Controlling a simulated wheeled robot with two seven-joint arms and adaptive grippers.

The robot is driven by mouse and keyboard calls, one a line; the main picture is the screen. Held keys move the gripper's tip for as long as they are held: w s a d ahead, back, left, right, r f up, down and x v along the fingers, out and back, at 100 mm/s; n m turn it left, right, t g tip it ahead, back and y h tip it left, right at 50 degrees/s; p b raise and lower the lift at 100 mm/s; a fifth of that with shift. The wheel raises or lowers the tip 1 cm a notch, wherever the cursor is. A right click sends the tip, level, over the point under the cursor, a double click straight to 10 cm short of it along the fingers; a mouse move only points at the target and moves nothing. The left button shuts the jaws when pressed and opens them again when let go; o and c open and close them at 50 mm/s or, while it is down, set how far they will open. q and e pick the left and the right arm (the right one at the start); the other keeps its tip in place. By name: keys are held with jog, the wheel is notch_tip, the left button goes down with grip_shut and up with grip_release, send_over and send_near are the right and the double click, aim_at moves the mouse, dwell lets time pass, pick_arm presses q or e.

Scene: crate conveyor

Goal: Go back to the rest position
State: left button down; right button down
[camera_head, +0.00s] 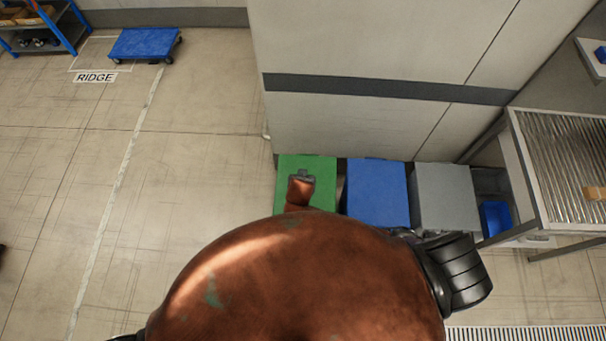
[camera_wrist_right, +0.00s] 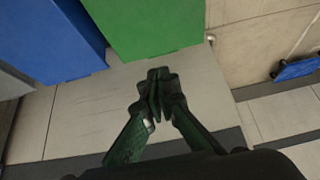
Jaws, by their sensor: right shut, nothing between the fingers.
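My right gripper (camera_wrist_right: 158,100) shows in the right wrist view with its dark green fingers together and nothing between them. It hangs in the air, apart from the green bin (camera_wrist_right: 150,25) and the blue bin (camera_wrist_right: 55,45) in that view. In the head view a large copper-coloured part of my own body covers the lower middle and hides what is behind it. My left gripper does not show in either view.
In the head view a green bin (camera_head: 322,173), a blue bin (camera_head: 378,190) and a grey bin (camera_head: 446,195) stand by the wall. A metal roller conveyor (camera_head: 565,150) is at right. A blue dolly (camera_head: 145,44) stands far left. The left floor is mostly clear.

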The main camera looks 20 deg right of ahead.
jog(key=shift+w+d+r, duration=0.1)
jog(key=shift+w+r, duration=0.25)
jog(key=s+d+r+n+g+y, duration=0.15)
jog(key=s+d+r, duration=0.35)
jog(key=s+d, duration=0.65)
jog(key=s+d+r+n+g, duration=0.1)
jog(key=s+d+r+n, duration=0.2)
jog(key=s+d+r, duration=0.75)
jog(key=s+a+f+b, duration=0.1)
jog(key=s+f+b, duration=0.15)
jog(key=f, duration=1.15)
jog(key=s+a+f+g+b, duration=0.1)
jog(key=a+f+b, duration=0.15)
jog(key=f, duration=1.25)
jog(key=s+a+f+b, duration=0.1)
jog(key=f+b, duration=0.2)
jog(key=f, duration=1.1)
jog(key=s+f+g+b, duration=0.1)
jog(key=s+f+b, duration=0.2)
jog(key=s+f, duration=0.7)
jog(key=s+f+n+b, duration=0.1)
jog(key=s+f+b, duration=0.2)
jog(key=s+f, duration=0.7)
notch_tip(320, 180, down, 5)
jog(key=shift+d+f+g+y+b, duration=0.15)
jog(key=shift+d+g+y+b, duration=0.05)
jog(key=shift+g+y+b, duration=0.15)
